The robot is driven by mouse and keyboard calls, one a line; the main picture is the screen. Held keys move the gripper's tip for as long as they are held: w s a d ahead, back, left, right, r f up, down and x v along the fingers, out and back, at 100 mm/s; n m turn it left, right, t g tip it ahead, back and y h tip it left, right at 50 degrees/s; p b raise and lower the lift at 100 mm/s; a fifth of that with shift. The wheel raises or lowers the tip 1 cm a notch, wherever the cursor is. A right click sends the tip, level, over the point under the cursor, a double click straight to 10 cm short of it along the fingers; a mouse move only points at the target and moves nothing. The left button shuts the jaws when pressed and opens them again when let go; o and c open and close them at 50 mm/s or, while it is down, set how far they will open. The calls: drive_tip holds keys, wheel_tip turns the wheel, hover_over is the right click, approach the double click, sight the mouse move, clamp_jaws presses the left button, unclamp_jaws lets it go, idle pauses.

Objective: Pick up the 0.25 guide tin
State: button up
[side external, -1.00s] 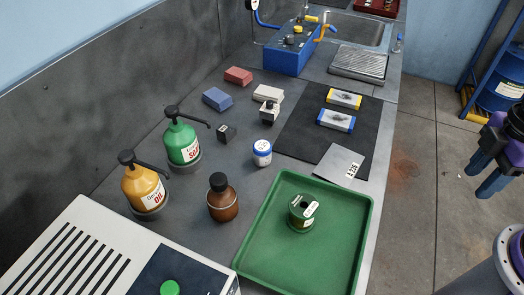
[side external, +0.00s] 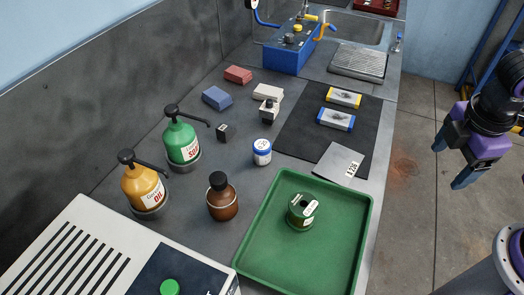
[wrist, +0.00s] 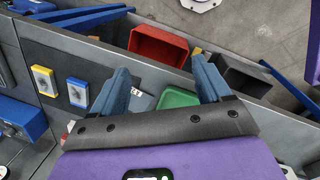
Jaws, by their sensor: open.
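A small round green tin (side external: 301,212) with white labels on its top and side stands in the green tray (side external: 368,215) in the side view. The print on its labels is too small to read, so I cannot confirm 0.25. My gripper (side external: 453,158) is open and empty, at the right over the floor side of the bench, well apart from the tin. In the wrist view my open fingers (wrist: 160,78) spread in front of the bench edge, with part of the green tray (wrist: 178,98) between them. The tin is not visible there.
A grey sheet with a white label (side external: 340,162) lies behind the tray. A brown bottle (side external: 222,198), a blue-lidded white jar (side external: 262,152) and two pump bottles stand left. A dark mat (side external: 310,140) holds two small blocks. A red bin (wrist: 158,45) shows in the wrist view.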

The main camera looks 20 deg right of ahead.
drive_tip(key=w+a+f+n+t+h, duration=0.2)
drive_tip(key=w+a+n+h, duration=0.15)
drive_tip(key=w+a, duration=0.45)
drive_tip(key=n+t+h, duration=0.1)
drive_tip(key=n+t, duration=0.8)
drive_tip(key=n, duration=0.3)
approach(262, 143)
drive_tip(key=x, duration=0.4)
drive_tip(key=shift+w+f, duration=0.15)
drive_tip(key=shift+f, duration=0.05)
drive_tip(key=shift+w+a+f+n, duration=0.1)
drive_tip(key=shift+w+n, duration=0.05)
drive_tip(key=shift+n, duration=0.1)
drive_tip(key=shift+x, duration=0.95)
drive_tip(key=shift+d+x, duration=0.2)
drive_tip(key=shift+x, duration=2.45)
drive_tip(key=shift+f, duration=0.15)
drive_tip(key=c, duration=1.1)
drive_tip(key=shift+c, duration=0.2)
